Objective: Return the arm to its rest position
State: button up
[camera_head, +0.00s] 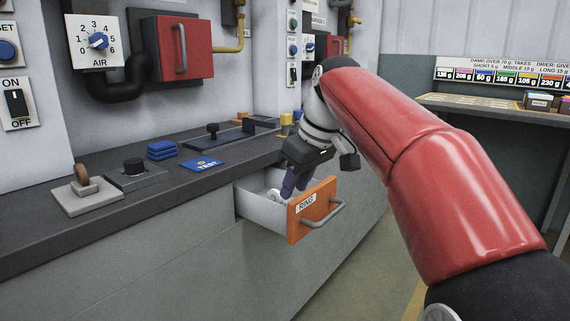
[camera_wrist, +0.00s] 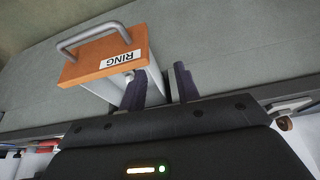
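My red arm reaches from the lower right to the counter in the head view. My gripper (camera_head: 289,188) points down over the pulled-out drawer, its dark fingers at or inside the drawer opening. In the wrist view the two fingers of my gripper (camera_wrist: 160,83) stand apart with nothing seen held between them. The drawer has an orange front (camera_head: 312,208) labelled RING and a grey handle; the orange front (camera_wrist: 97,60) also shows in the wrist view. A small pale round item (camera_head: 275,195) shows beside the fingers in the drawer, partly hidden.
A red wall box (camera_head: 184,47) hangs above. The floor at the drawer's right is clear.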

jog(key=s+d+f+m+t+h, duration=0.1)
jog(key=s+d+f+m, duration=0.3)
jog(key=s+f, duration=0.6)
jog(key=s+d+f+m+t+h, duration=0.1)
jog(key=s+d+f+m+h, duration=0.1)
jog(key=s+d+f+m, duration=0.3)
jog(key=s+d+f, duration=0.4)
jog(key=s+f, duration=0.1)
jog(key=s, duration=0.4)
jog(key=shift+s+m+t, duration=0.2)
jog(key=shift+m+t, duration=0.1)
